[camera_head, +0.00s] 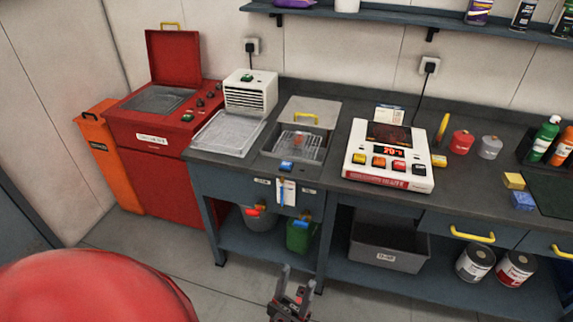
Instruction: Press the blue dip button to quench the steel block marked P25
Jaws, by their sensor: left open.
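A small blue button (286,166) sits on the front edge of the bench, just in front of the sunken quench tank (268,152). A wire basket (299,144) shows in the tank, and a lid with a yellow handle (306,117) stands behind it. I cannot make out a steel block or a P25 mark; the basket's contents are too small to tell. My left gripper (293,292) is open and empty at the bottom of the view, in front of the bench and well apart from the button. My right gripper is not in view.
A white heater unit (388,177) with a red display and coloured buttons stands right of the tank. A drain tray (228,134) and white fan box (250,93) are left of it. A red cabinet (165,140) stands far left.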

